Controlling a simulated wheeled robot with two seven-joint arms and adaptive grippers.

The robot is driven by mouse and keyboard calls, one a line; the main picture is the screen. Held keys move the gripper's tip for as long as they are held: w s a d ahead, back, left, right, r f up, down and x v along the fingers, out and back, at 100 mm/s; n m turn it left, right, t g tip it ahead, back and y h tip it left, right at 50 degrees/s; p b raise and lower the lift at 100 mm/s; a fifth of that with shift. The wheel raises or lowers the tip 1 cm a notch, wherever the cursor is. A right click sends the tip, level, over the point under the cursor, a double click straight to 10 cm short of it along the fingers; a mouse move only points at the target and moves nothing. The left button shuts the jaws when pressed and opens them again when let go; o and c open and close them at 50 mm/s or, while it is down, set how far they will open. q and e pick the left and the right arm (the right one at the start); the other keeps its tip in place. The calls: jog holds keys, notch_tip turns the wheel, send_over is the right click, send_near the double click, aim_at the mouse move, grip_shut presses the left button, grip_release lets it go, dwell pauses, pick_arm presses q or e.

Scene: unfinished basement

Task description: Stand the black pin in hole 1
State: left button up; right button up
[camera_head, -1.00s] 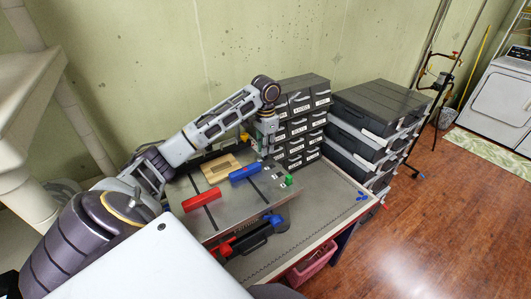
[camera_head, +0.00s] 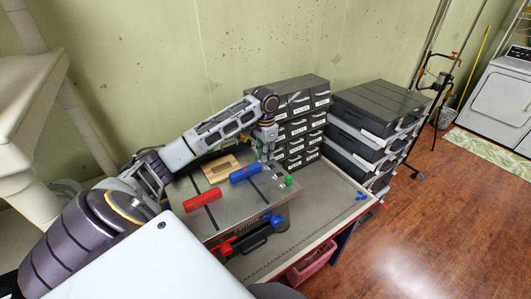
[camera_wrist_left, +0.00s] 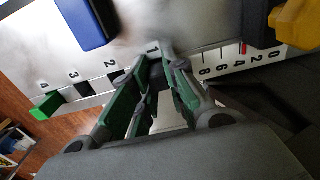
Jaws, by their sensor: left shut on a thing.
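My left gripper (camera_head: 264,156) hangs over the back right of the grey metal plate (camera_head: 240,205). In the left wrist view, its green-padded fingers (camera_wrist_left: 153,65) are closed on a dark thing, mostly hidden between the pads, that I take to be the black pin (camera_wrist_left: 149,96). The fingertips are by the printed 1, and hole 1 itself is hidden behind them. I cannot tell whether the pin is in the hole. A dark square hole (camera_wrist_left: 84,88) shows by the 3. A green block (camera_wrist_left: 45,107) stands by the 4. My right gripper is not in view.
A blue block (camera_head: 245,174) and a red block (camera_head: 202,199) lie on the plate, the blue one close to the gripper. A wooden board (camera_head: 220,167) is behind them. Drawer cabinets (camera_head: 298,125) stand close behind the gripper. The bench's right part is mostly clear.

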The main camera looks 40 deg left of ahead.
pick_arm(q)
jog(key=shift+s+d+f, duration=0.1)
jog(key=shift+s+f, duration=0.1)
jog(key=shift+f, duration=0.45)
jog(key=o, duration=0.8)
jog(key=shift+s+d, duration=0.1)
jog(key=shift+c, duration=0.2)
jog(key=shift+f, duration=0.15)
jog(key=shift+w+r, duration=0.2)
jog(key=shift+r+b, duration=0.35)
jog(key=shift+b, duration=0.1)
jog(key=r, duration=1)
jog(key=shift+w+a+r+p, duration=0.1)
jog(key=shift+a+p, duration=0.15)
jog(key=shift+p, duration=0.05)
jog(key=shift+r+p, duration=0.35)
jog(key=shift+r, duration=0.9)
